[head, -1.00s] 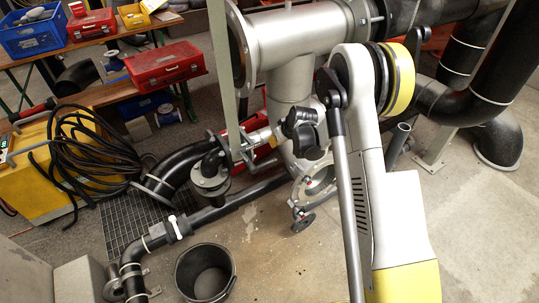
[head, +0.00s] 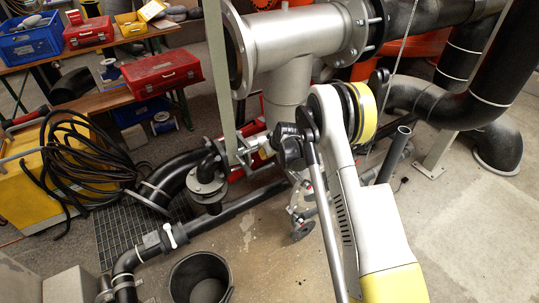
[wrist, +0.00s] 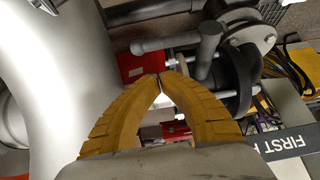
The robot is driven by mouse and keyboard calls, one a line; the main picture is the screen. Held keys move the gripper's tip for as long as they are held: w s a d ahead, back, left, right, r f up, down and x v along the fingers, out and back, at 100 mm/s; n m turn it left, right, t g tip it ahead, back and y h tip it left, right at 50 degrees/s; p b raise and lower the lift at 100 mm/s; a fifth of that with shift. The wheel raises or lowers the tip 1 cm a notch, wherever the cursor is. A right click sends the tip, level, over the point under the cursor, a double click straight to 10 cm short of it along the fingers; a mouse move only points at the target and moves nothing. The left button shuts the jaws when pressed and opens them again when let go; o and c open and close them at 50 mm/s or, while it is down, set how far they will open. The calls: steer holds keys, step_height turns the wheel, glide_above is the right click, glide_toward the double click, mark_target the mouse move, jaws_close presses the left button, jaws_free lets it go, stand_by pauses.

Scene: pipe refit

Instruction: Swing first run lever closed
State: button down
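My gripper (wrist: 160,80) has yellow ribbed fingers whose tips meet, with nothing seen between them. Just beyond the tips is a dark grey rod with a thick cross piece (wrist: 206,50), beside a round black flange. I cannot tell if this is the first run lever or if the fingers touch it. A dark sign (wrist: 290,143) reading "FIRST R" lies at the right, cut off by the frame. In the head view my gripper end is by the upright metal strip and flanged black elbow (head: 207,182), its tips unclear. A white lever (head: 169,236) sits on the lower black pipe.
A large grey pipe (head: 300,38) runs above the work area. A black bucket (head: 200,280) stands on the floor in front. A yellow cart with coiled hose (head: 75,165) is at the left. Toolboxes, including a red one (head: 161,73), sit on the benches. Floor at the right is open.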

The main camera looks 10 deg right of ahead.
mark_target(261, 170)
steer(key=shift+s+d+f+b, duration=0.1)
steer(key=shift+s+f+b, duration=0.2)
steer(key=shift+f, duration=0.5)
steer(key=shift+s+f+b, duration=0.15)
steer(key=shift+f+b, duration=0.1)
steer(key=shift+f, duration=0.5)
steer(key=shift+d+f+y, duration=0.15)
steer(key=shift+f+y, duration=0.15)
